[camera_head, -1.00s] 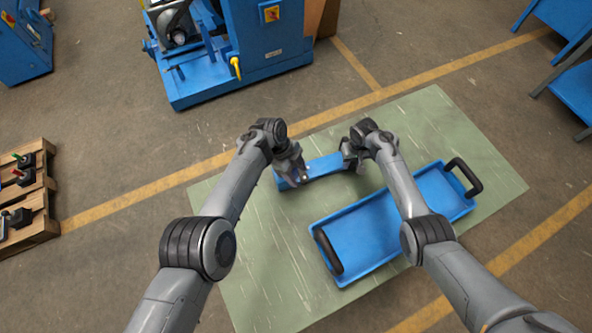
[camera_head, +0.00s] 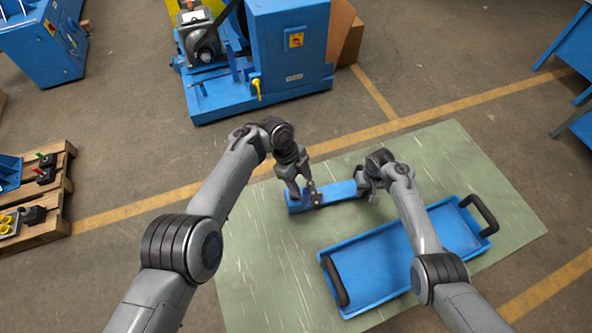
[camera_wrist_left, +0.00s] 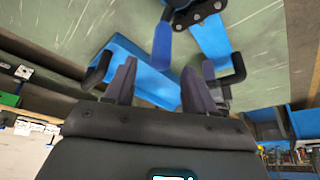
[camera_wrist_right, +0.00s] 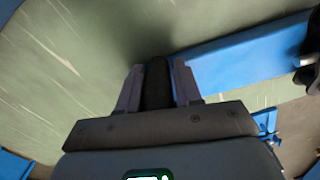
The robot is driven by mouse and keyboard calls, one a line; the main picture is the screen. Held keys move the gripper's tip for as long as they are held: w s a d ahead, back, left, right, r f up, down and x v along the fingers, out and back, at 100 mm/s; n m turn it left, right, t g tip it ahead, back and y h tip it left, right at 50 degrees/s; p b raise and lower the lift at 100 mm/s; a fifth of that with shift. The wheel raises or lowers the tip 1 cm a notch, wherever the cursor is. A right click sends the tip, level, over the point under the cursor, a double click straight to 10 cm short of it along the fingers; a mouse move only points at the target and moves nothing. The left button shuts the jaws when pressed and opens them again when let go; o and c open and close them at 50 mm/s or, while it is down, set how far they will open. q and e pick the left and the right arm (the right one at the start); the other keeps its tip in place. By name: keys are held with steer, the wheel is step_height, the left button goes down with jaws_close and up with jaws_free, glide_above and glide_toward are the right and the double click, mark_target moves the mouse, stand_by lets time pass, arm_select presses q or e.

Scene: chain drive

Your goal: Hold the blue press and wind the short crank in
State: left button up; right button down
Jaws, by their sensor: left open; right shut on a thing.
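The blue press (camera_head: 338,192) is a long blue bar lying on the green mat, with a dark mechanism (camera_head: 316,199) at its left end. My left gripper (camera_head: 304,196) is open over that end. In the left wrist view a short blue crank handle (camera_wrist_left: 162,48) points toward the gap between the open fingers, below a dark plate with bolts (camera_wrist_left: 197,12). My right gripper (camera_head: 366,190) is at the bar's right end. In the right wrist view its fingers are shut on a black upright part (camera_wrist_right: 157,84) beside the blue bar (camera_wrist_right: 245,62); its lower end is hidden.
A blue tray (camera_head: 365,268) with black handles lies on the green mat (camera_head: 262,262) in front of the press. A blue machine (camera_head: 290,50) stands behind on the floor. A wooden pallet (camera_head: 58,200) with small parts is at the left.

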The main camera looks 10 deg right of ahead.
arm_select(q)
steer(key=shift+v, duration=2.15)
